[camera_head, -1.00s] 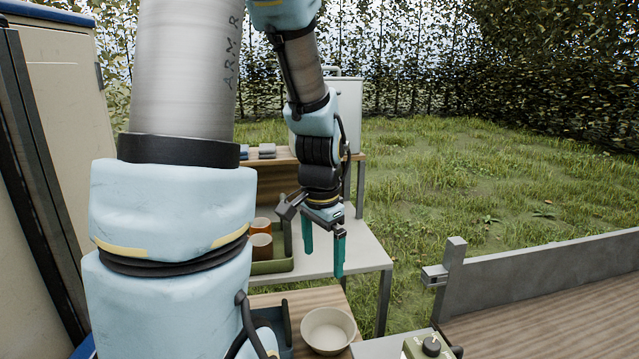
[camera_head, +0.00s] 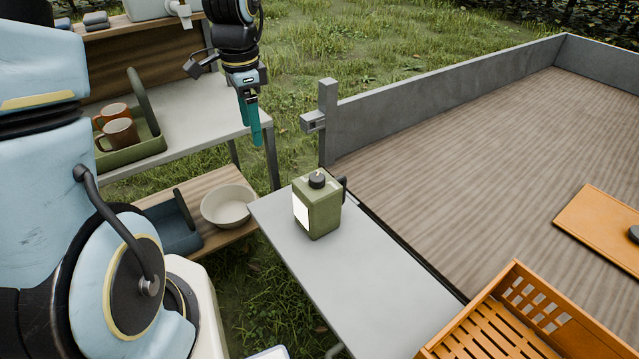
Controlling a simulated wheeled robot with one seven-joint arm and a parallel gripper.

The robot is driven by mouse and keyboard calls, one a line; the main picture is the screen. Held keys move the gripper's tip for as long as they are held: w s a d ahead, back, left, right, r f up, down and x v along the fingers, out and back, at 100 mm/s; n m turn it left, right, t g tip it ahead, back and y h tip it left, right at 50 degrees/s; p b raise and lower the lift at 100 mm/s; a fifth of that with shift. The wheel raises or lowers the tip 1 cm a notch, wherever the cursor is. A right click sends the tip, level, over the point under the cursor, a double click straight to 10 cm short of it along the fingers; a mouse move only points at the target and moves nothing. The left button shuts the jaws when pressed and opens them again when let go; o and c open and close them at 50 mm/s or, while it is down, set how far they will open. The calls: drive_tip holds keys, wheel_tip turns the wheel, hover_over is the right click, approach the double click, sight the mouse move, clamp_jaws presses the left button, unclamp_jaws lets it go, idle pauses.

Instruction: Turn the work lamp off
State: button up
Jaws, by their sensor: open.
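No work lamp can be made out in this view. My gripper (camera_head: 250,120), with teal fingers pointing down, hangs at the upper left, in front of the grass and near the right end of the grey-topped bench (camera_head: 205,112). It is open, and nothing shows between its fingers. A small dark round part (camera_head: 634,234) is cut off by the right edge of the picture, on an orange board (camera_head: 598,228); I cannot tell what it belongs to.
A green canister (camera_head: 322,212) stands upright on a grey side table (camera_head: 370,285). A bowl (camera_head: 228,207) sits on the low shelf. Two mugs (camera_head: 118,133) stand in a green tray (camera_head: 140,152). A walled wooden bed (camera_head: 450,140) and an orange slatted crate (camera_head: 490,335) lie right.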

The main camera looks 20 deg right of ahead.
sight(317, 177)
drive_tip(key=s+d+f+m+b, duration=0.1)
drive_tip(key=d+f+m, duration=0.2)
drive_tip(key=d+m, duration=0.3)
drive_tip(key=s+d+f+m+b, duration=0.1)
drive_tip(key=d+f+m+b, duration=0.15)
drive_tip(key=d, duration=0.55)
drive_tip(key=shift+m+g, duration=0.3)
drive_tip(key=shift+m, duration=0.15)
drive_tip(key=f, duration=0.3)
drive_tip(key=f+p, duration=0.1)
drive_tip(key=f, duration=0.3)
drive_tip(key=f+p, duration=0.1)
drive_tip(key=f, duration=0.2)
drive_tip(key=shift+a+f, duration=0.3)
drive_tip(key=shift+f, duration=0.1)
drive_tip(key=shift+c, duration=0.3)
clamp_jaws()
